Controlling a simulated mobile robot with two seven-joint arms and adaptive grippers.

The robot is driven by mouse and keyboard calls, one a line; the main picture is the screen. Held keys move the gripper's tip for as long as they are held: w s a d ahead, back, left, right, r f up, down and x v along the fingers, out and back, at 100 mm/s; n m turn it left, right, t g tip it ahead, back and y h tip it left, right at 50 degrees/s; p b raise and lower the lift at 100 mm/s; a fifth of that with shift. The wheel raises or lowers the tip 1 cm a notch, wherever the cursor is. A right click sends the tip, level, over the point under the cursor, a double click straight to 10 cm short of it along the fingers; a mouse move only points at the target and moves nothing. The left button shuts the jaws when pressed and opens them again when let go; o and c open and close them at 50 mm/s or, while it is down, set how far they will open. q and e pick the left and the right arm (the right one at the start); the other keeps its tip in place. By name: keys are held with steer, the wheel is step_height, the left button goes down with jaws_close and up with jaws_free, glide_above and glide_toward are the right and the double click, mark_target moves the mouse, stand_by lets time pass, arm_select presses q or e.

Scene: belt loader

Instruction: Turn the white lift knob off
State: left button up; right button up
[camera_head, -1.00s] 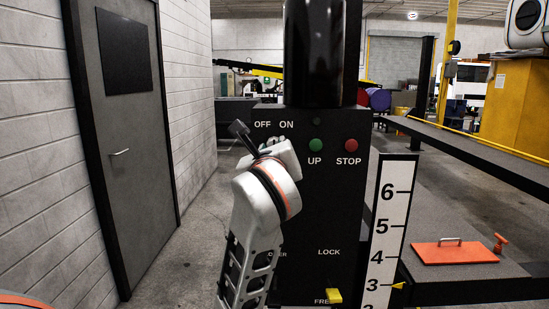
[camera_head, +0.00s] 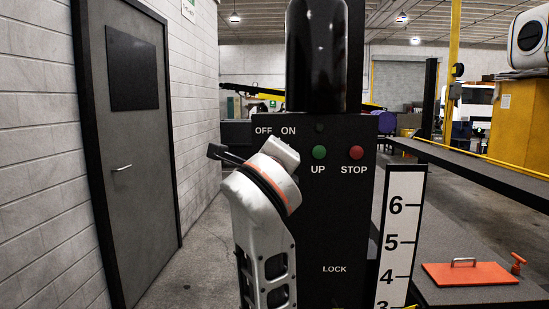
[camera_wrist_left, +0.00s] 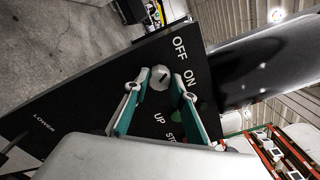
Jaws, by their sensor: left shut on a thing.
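The white lift knob (camera_wrist_left: 158,72) is a small round knob with a short dark mark, below the OFF and ON labels on the black control panel (camera_wrist_left: 85,90). I cannot tell for sure which label the mark points at. My left gripper (camera_wrist_left: 161,87) is shut on the knob, one green-edged finger on each side. The panel (camera_head: 335,222) there shows OFF and ON at top left. My right gripper is in neither view.
A green UP button (camera_head: 319,152) and red STOP button (camera_head: 356,153) sit just right of my wrist. A black column (camera_head: 317,55) rises above the panel. A numbered white scale (camera_head: 401,235) stands at right, beside a platform carrying an orange plate (camera_head: 470,274).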

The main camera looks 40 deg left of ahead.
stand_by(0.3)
arm_select(q)
steer(key=o, duration=1.1)
steer(key=shift+r, duration=5.05)
